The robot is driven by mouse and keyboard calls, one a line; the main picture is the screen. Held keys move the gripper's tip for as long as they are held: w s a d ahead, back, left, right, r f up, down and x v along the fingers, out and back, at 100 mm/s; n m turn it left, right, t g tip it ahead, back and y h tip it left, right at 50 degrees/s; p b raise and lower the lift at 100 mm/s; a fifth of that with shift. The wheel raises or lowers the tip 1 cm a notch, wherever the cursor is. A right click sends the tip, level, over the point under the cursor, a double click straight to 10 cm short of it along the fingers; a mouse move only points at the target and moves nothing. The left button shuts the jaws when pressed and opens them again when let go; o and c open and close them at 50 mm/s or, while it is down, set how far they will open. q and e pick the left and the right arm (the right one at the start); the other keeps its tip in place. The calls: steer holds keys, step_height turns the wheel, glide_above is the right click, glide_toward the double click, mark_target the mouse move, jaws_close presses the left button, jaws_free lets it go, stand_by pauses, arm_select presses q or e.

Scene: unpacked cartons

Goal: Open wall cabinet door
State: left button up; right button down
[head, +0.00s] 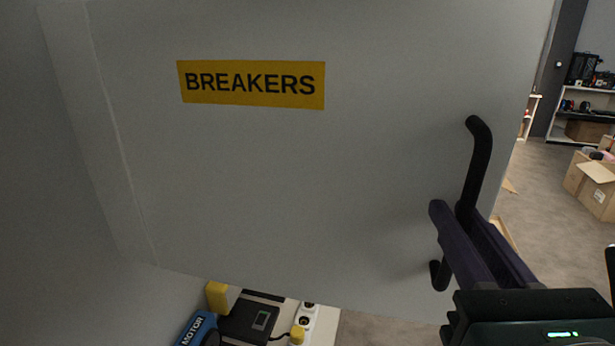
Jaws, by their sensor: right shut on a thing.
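The wall cabinet door (270,180) is a pale grey panel that fills most of the head view. It carries a yellow label (310,97) reading BREAKERS. A black bar handle (478,150) stands upright near the door's right edge. My right gripper (452,212) comes in from the lower right and is shut on the lower half of the handle, its fingers hiding part of it. A seam runs down the left side, near the grey wall. I cannot tell how far the door stands from its frame. My left gripper is not in view.
Below the door are a blue box marked MOTOR (197,329), a dark device (250,320), a yellow block (217,296) and a white power strip (306,320). At the right are open floor, cardboard cartons (598,190) and a shelf (585,90).

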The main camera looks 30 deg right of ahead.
steer(key=c, duration=1.2)
jaws_free()
steer(key=shift+o, duration=0.2)
steer(key=b+v, duration=0.5)
steer(key=v, duration=0.5)
steer(key=shift+b, duration=0.35)
